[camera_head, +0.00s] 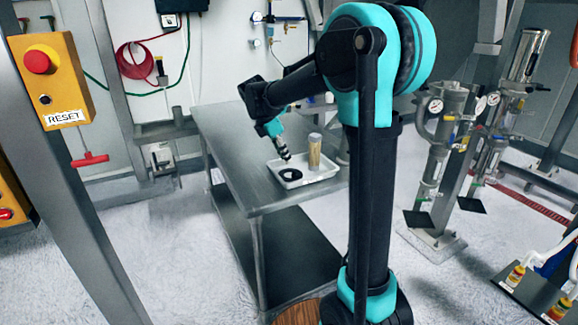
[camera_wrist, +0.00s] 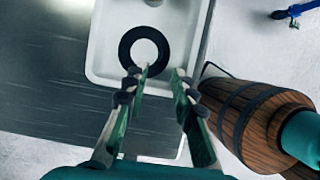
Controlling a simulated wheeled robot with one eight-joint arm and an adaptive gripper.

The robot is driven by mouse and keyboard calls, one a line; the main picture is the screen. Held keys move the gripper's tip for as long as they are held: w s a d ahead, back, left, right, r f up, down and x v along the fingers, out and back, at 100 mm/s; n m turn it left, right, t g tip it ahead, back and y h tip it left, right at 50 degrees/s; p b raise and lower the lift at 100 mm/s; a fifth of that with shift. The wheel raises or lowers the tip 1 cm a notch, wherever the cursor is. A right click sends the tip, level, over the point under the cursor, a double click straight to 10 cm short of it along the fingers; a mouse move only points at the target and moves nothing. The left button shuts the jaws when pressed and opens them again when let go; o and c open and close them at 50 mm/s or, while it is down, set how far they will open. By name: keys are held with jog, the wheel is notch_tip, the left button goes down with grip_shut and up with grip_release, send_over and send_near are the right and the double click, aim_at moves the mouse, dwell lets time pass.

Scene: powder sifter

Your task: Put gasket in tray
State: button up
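The gasket, a flat black ring (camera_head: 284,175), lies flat on the floor of the white tray (camera_head: 322,171) on the metal table. In the wrist view the gasket (camera_wrist: 126,47) is inside the walls of the tray (camera_wrist: 94,62). My gripper (camera_head: 286,158) is just above the tray, pointing down. In the wrist view its two fingers (camera_wrist: 161,72) stand apart with nothing between them. The left fingertip appears at the ring's lower edge; I cannot tell whether it touches.
A clear jar of yellowish material (camera_head: 314,152) stands at the tray's back side. The metal table (camera_head: 240,160) is bare to the left of the tray. Metal pipe fittings with gauges (camera_head: 436,140) stand right of the table.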

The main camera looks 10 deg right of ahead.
jog(key=w+v, duration=0.1)
jog(key=v, duration=0.4)
jog(key=s+d+f+m+t+y, duration=0.1)
jog(key=s+d+f+m, duration=0.3)
jog(key=s+f+m, duration=0.6)
jog(key=s+d+f+m+t+y, duration=0.1)
jog(key=s+d+f+m+y, duration=0.2)
jog(key=s+f+m, duration=0.8)
jog(key=s+d, duration=0.2)
jog(key=s, duration=0.4)
jog(key=shift+s+d+f+m+t, duration=0.2)
jog(key=shift+f+m+t, duration=0.1)
jog(key=shift+t, duration=0.1)
